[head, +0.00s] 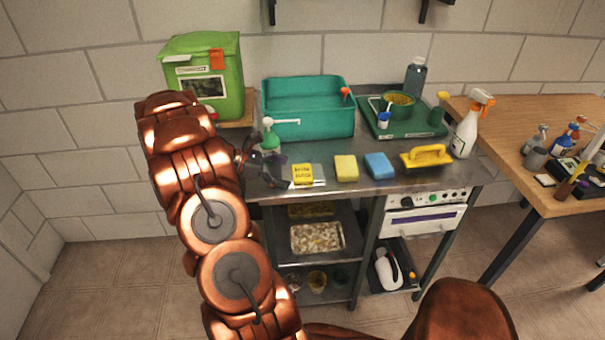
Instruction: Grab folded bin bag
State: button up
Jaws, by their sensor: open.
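A flat, pale grey packet with a yellow printed label (303,174) lies near the front edge of the steel bench; it may be the folded bin bag, but the print is too small to read. My gripper (276,172) is open just left of this packet, low over the bench. Its dark fingers are partly hidden behind my copper arm. I see nothing between the fingers. I cannot tell whether a fingertip touches the packet.
A yellow sponge (346,168), a blue sponge (379,166) and a yellow-handled float (426,157) lie to the right. A green pump bottle (270,139) stands behind the gripper, beside a teal basin (308,108). A spray bottle (468,130) stands at the bench's right end.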

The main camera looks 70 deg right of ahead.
jog(key=shift+x, duration=1.1)
jog(key=shift+c, duration=0.3)
jog(key=c, duration=0.8)
jog(key=shift+r, duration=0.2)
jog(key=shift+c, duration=0.2)
